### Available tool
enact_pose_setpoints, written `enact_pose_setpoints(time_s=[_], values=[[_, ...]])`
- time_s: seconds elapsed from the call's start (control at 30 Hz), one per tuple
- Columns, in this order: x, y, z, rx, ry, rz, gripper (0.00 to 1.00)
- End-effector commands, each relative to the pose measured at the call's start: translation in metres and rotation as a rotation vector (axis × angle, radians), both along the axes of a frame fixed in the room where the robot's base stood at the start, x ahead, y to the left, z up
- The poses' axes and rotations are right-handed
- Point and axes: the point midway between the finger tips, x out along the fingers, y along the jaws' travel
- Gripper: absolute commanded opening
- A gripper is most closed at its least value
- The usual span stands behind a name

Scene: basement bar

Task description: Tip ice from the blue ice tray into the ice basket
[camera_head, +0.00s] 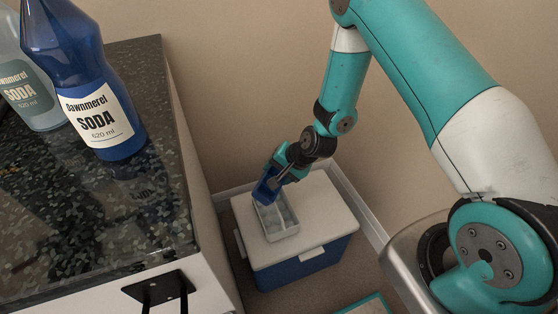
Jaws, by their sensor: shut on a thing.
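My gripper (277,178) hangs low over a cooler and is shut on the blue ice tray (267,190). The tray appears steeply tilted, and much of it is hidden behind my gripper. It is over the far end of a small white rectangular container, which I take for the ice basket (291,232). The basket sits on the cooler's lid. Pale blocky shapes show inside it, but I cannot tell whether they are ice or dividers. Whether the tray touches the basket or still holds ice is too small to tell.
The cooler (300,274) has a white lid and blue body and stands on the floor near the wall. On the left is a dark speckled counter (90,225) with a blue soda bottle (92,100) and a pale soda bottle (32,95). The lid's right side is clear.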

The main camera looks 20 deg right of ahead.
Motion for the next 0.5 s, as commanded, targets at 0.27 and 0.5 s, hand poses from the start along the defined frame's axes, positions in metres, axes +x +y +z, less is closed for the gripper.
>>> enact_pose_setpoints(time_s=[0.27, 0.5], values=[[0.004, 0.004, 0.034, -0.133, 0.128, 0.001, 0.35], [0.009, 0.009, 0.059, -0.293, 0.288, -0.001, 0.35]])
